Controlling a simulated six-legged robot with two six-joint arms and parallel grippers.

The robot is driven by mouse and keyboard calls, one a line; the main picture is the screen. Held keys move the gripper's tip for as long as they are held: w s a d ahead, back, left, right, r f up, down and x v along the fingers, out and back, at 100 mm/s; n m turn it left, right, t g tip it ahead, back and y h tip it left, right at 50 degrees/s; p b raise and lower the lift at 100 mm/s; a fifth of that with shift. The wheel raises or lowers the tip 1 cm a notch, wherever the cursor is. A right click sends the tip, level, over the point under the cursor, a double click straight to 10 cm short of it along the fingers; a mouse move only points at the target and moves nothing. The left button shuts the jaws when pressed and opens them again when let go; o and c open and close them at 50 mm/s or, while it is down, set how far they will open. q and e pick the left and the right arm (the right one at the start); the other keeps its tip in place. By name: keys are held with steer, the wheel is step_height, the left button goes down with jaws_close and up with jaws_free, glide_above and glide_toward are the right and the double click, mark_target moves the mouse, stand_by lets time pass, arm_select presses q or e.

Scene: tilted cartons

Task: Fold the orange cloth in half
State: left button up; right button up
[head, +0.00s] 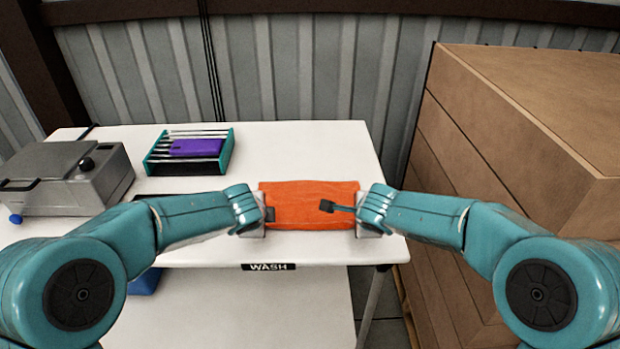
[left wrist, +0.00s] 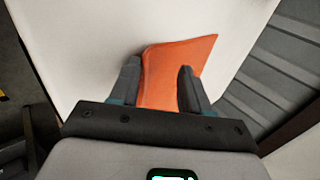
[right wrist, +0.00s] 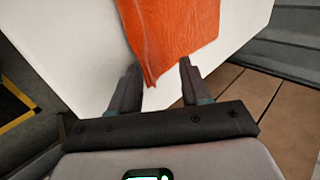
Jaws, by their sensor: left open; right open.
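The orange cloth (head: 310,203) lies flat on the white table near its front edge, above the WASH label. My left gripper (head: 268,212) is open at the cloth's left end. In the left wrist view the cloth (left wrist: 170,72) shows between and beyond the open fingers (left wrist: 158,85). My right gripper (head: 340,207) is open at the cloth's right end, with one finger seen over the cloth. In the right wrist view a corner of the cloth (right wrist: 172,35) reaches between the open fingers (right wrist: 158,80). I cannot tell whether any finger touches the cloth.
The white table (head: 300,150) is bare behind the cloth. A teal rack (head: 160,152) holding a purple item (head: 197,147) stands at the back left. A grey machine (head: 75,185) is at the far left. Large brown cartons (head: 520,150) stand to the right of the table.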

arm_select(q)
steer(key=r, duration=0.1)
steer(key=s+r, duration=0.1)
steer(key=r, duration=0.1)
steer(key=shift+r, duration=0.1)
arm_select(e)
steer(key=r, duration=0.1)
steer(key=s+r, duration=0.1)
steer(key=r, duration=0.1)
steer(key=shift+r, duration=0.1)
arm_select(q)
steer(key=v, duration=0.7)
steer(key=shift+s+r, duration=0.2)
steer(key=shift+s, duration=0.1)
arm_select(e)
steer(key=v, duration=0.7)
steer(key=shift+s+r, duration=0.2)
steer(key=shift+s, duration=0.1)
arm_select(q)
steer(key=shift+w+f, duration=0.1)
steer(key=shift+w, duration=0.05)
arm_select(e)
steer(key=shift+w+f, duration=0.1)
steer(key=shift+w, duration=0.05)
arm_select(q)
steer(key=shift+s, duration=0.2)
